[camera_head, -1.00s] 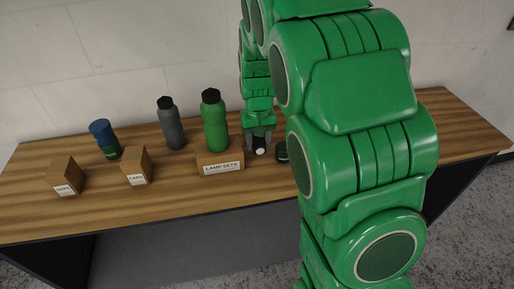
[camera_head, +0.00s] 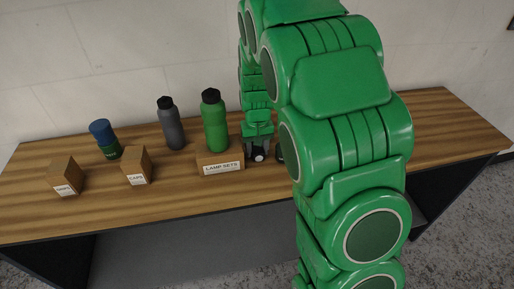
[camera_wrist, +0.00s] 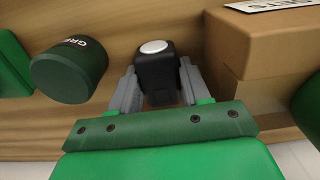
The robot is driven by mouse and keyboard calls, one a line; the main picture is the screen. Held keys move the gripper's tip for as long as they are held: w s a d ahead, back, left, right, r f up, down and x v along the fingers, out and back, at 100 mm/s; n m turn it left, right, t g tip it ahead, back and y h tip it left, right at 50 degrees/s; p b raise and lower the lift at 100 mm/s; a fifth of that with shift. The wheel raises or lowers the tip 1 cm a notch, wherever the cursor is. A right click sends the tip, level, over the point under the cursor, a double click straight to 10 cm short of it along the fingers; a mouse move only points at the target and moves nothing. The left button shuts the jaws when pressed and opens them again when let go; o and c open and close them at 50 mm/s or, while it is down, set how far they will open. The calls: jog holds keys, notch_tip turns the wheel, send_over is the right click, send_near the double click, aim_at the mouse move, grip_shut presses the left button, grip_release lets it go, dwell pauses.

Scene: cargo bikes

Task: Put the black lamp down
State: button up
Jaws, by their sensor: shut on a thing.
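The black lamp (camera_wrist: 158,72), a small dark block with a round white lens, is between the grey fingers of my gripper (camera_wrist: 155,88) in the wrist view. The fingers are shut on its two sides. In the head view, my gripper (camera_head: 258,146) holds the lamp (camera_head: 257,156) just right of the cardboard box labelled LAMP SETS (camera_head: 221,168). The lamp is low over the wooden table (camera_head: 130,198); I cannot tell whether it touches the top.
A dark green cylinder (camera_wrist: 70,70) stands close left of my gripper in the wrist view; my arm mostly hides that spot in the head view. A green bottle (camera_head: 214,125), grey bottle (camera_head: 170,125), blue-topped cup (camera_head: 104,138) and two small labelled boxes stand further left.

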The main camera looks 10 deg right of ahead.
jog(key=o, duration=1.1)
jog(key=shift+f, duration=0.1)
notch_tip(320, 180, up, 12)
jog(key=f, duration=0.1)
jog(key=shift+g, duration=0.8)
jog(key=s+r, duration=0.1)
jog(key=s, duration=1.1)
jog(key=s+r, duration=0.2)
jog(key=s, duration=1)
jog(key=s+d+r, duration=0.1)
jog(key=s+r, duration=0.1)
jog(key=s, duration=1)
jog(key=shift+r, duration=0.25)
jog(key=shift+s, duration=0.3)
jog(key=shift+c, duration=0.5)
jog(key=shift+s+f, duration=0.1)
jog(key=shift+s, duration=0.1)
jog(key=shift+c, duration=1.2)
